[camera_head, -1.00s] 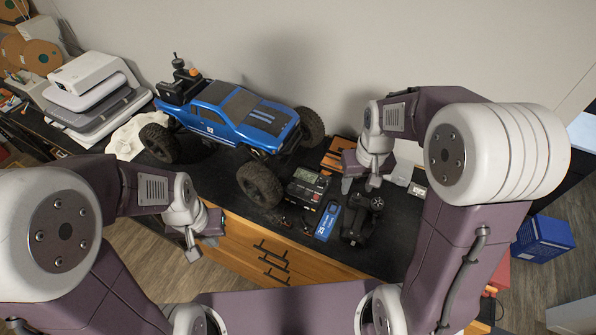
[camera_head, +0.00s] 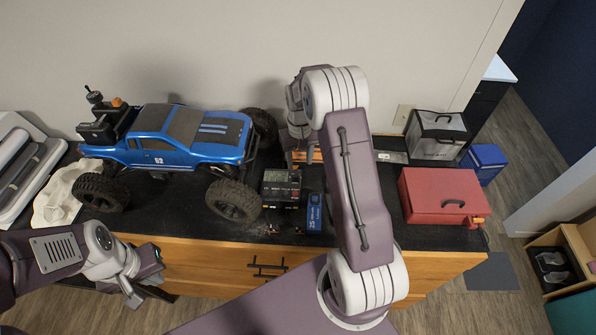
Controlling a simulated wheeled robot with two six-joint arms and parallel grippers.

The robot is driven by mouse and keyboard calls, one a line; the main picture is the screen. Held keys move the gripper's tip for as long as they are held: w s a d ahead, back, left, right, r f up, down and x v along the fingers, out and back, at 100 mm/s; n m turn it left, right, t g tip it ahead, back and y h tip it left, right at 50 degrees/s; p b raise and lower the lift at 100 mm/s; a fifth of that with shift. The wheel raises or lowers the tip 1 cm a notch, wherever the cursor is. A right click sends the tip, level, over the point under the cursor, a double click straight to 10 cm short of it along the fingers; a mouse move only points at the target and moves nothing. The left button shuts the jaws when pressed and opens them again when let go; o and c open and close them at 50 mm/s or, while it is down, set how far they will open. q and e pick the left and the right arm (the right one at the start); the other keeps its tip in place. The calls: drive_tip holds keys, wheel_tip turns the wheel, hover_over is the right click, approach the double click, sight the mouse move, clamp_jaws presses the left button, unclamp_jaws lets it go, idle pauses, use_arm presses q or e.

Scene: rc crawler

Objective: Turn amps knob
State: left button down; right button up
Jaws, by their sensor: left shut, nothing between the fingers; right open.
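A small black charger box (camera_head: 281,188) with a dark front sits on the black countertop (camera_head: 185,222), right of the blue truck. No amps knob can be made out on it at this size. My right gripper (camera_head: 303,160) points down just behind and to the right of the charger, open, partly hidden by my own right arm. My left gripper (camera_head: 146,284) is shut and empty, low in front of the counter's front edge, well left of the charger.
The blue RC truck (camera_head: 180,139) stands left of the charger. A blue battery pack (camera_head: 314,214) lies close to its right. A red toolbox (camera_head: 440,190), a grey and black case (camera_head: 437,140) and a blue bin (camera_head: 485,160) are further right. A wall runs behind.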

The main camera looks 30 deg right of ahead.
sight(295, 175)
drive_tip(key=f+p, duration=0.1)
drive_tip(key=f, duration=0.1)
drive_tip(key=w+a+f+p, duration=0.1)
drive_tip(key=f, duration=0.1)
drive_tip(key=a+f+p, duration=0.1)
drive_tip(key=f, duration=0.1)
drive_tip(key=shift+w, duration=0.2)
drive_tip(key=shift+d+f, duration=0.2)
drive_tip(key=shift+f, duration=0.15)
drive_tip(key=shift+s+d+f, duration=0.1)
drive_tip(key=shift+s+d, duration=0.3)
drive_tip(key=shift+s, duration=0.05)
drive_tip(key=shift+w+a, duration=0.2)
drive_tip(key=shift+a, duration=0.1)
drive_tip(key=c, duration=1)
clamp_jaws()
use_arm(q)
drive_tip(key=r, duration=0.1)
drive_tip(key=a+r, duration=0.1)
drive_tip(key=w+r, duration=0.1)
drive_tip(key=shift+a+r, duration=0.15)
